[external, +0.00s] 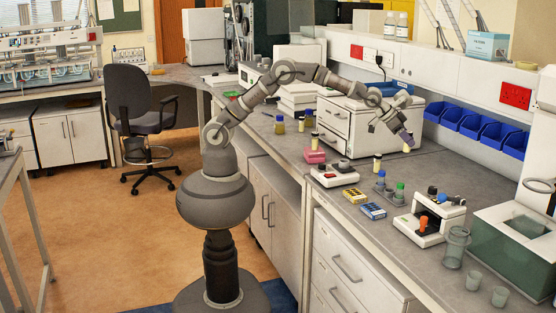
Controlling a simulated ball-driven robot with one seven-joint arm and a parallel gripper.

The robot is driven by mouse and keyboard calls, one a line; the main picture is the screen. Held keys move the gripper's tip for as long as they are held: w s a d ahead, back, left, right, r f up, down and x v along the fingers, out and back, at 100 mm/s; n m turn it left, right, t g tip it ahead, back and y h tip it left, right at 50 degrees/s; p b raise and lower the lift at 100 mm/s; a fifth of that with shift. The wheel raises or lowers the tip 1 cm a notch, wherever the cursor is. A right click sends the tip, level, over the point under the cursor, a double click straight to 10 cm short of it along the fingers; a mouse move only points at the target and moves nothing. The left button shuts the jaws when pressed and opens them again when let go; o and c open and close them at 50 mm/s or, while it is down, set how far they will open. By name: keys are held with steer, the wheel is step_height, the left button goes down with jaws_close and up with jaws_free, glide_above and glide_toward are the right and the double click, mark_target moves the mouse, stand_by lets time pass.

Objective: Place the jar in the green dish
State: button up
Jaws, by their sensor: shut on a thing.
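My gripper (406,138) is at the end of the outstretched arm, over the right part of the bench in front of the white cabinet. It is shut on a small purple thing (408,145), mostly hidden by the fingers; I cannot tell if this is the jar. A small flat green thing (232,94) lies at the far left of the bench and may be the green dish.
A white drawer cabinet (340,130) stands beside the arm. Blue bins (470,127) hang behind. Grey bench right of the gripper is clear.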

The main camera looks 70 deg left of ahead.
step_height(320, 180, up, 18)
steer(key=w+a+n+y+p, duration=0.15)
steer(key=w+a, duration=0.25)
steer(key=a, duration=0.9)
steer(key=w+a+n+t+y+p, duration=0.15)
steer(key=w+a, duration=0.35)
steer(key=a, duration=0.8)
steer(key=w+a+n+g+p, duration=0.15)
steer(key=w+a, duration=0.25)
steer(key=a, duration=0.8)
steer(key=s+a+n+t+y+p, duration=0.15)
steer(key=s+a, duration=0.25)
steer(key=a, duration=1.5)
steer(key=s+a+n+y+p, duration=0.2)
steer(key=s+a+n, duration=0.15)
steer(key=a, duration=1.55)
steer(key=shift+m, duration=0.35)
steer(key=f+b, duration=0.2)
steer(key=f, duration=0.9)
steer(key=f+b, duration=0.3)
steer(key=f, duration=0.8)
steer(key=f+b, duration=0.3)
steer(key=f, duration=0.8)
steer(key=shift+s+a+f, duration=0.15)
steer(key=shift+s, duration=0.15)
